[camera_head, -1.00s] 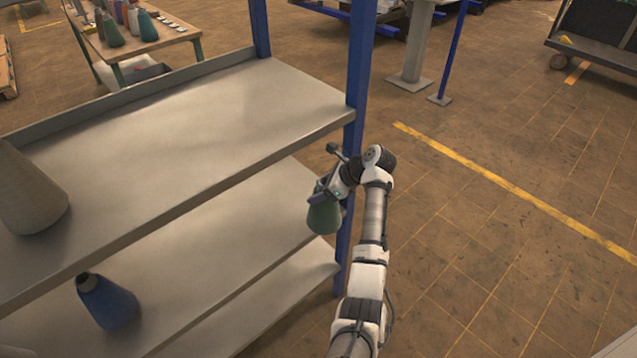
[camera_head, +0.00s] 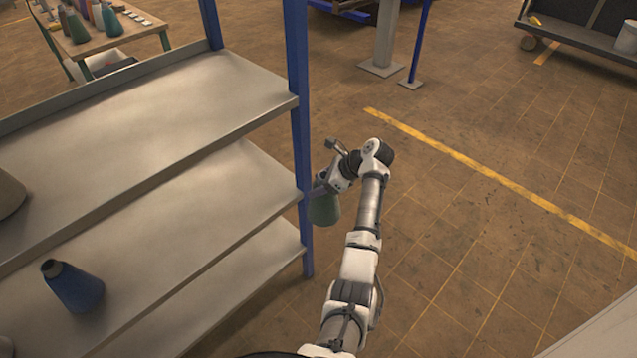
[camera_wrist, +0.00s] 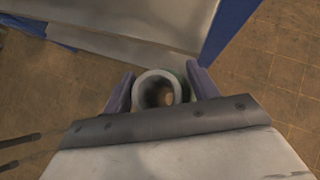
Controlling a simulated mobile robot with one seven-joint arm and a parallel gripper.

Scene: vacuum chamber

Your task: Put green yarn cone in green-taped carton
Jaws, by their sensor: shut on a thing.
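The green yarn cone (camera_head: 325,207) hangs from my gripper (camera_head: 324,187) beside the right end of the shelf rack, near its blue post. In the wrist view my gripper (camera_wrist: 160,92) has its two fingers on either side of the cone's hollow top (camera_wrist: 157,90), shut on it. The cone is upright in the head view, clear of the shelves. No green-taped carton shows in either view.
The rack's shelf (camera_head: 150,120) is on the left; a blue cone (camera_head: 73,287) stands on a lower shelf. A blue post (camera_head: 299,130) is close to the held cone. A table (camera_head: 115,35) with several cones is at the back left. Open floor (camera_head: 480,250) lies right.

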